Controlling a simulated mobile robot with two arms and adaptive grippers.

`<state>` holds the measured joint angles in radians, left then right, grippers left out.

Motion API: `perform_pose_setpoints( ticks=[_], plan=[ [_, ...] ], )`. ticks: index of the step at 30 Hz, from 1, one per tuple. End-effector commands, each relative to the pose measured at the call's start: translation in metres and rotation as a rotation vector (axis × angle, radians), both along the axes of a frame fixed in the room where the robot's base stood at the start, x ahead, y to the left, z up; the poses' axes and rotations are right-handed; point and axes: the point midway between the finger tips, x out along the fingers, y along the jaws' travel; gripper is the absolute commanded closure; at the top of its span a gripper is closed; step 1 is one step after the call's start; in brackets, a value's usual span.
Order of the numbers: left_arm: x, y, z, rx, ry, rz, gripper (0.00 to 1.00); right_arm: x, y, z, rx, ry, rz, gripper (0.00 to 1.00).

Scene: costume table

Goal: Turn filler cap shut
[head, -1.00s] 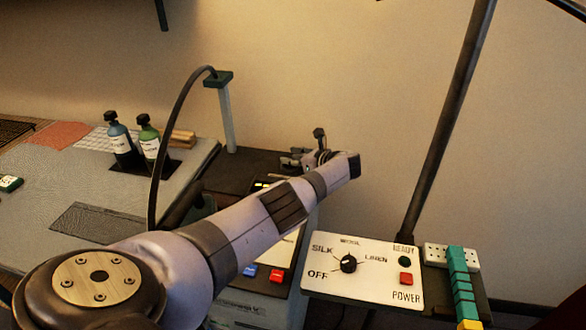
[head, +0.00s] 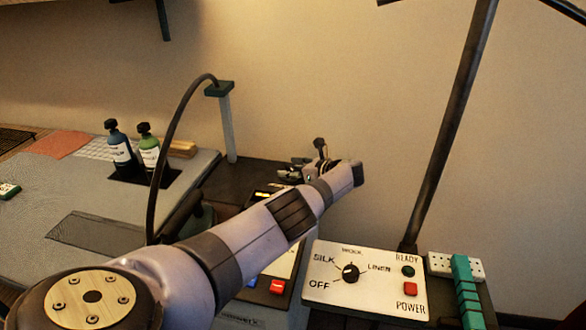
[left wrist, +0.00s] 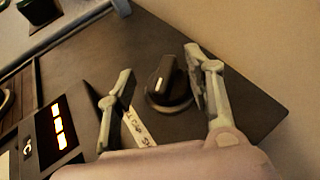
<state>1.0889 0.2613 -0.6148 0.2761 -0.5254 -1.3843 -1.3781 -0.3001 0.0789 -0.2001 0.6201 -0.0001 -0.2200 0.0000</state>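The filler cap appears to be the black round knob with a raised grip and a white mark, on a dark top surface, in the left wrist view (left wrist: 168,88). My left gripper (left wrist: 158,66) is open, with one finger on each side of the cap. The right-hand finger is close to the cap; whether it touches I cannot tell. The left-hand finger stands clearly apart. In the head view my left gripper (head: 306,164) is over the dark machine top at the back, and I cannot make out the cap there. My right gripper is not in view.
A panel with a dial (head: 366,278) stands right of my arm, beside a dark pole (head: 447,130). Two bottles (head: 122,150) stand on the grey board at left. A lit display (left wrist: 55,125) and a pale label strip (left wrist: 138,128) are near the cap. The wall is behind.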

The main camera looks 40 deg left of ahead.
Motion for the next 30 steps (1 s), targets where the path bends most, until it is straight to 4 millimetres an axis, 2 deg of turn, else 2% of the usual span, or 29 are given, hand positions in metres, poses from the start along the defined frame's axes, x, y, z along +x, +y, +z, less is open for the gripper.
perform_pose_setpoints(
  ticks=[17, 24, 30],
  plan=[
    [0.003, -0.005, 0.005, 0.004, -0.006, -0.005, 0.56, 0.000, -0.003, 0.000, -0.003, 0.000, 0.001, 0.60],
    [0.002, -0.029, 0.014, 0.002, -0.007, -0.005, 0.56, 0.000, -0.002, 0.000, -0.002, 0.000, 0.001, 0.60],
    [0.002, -0.073, 0.031, 0.001, -0.006, -0.005, 0.56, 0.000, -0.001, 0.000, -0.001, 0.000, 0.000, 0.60]
  ],
)
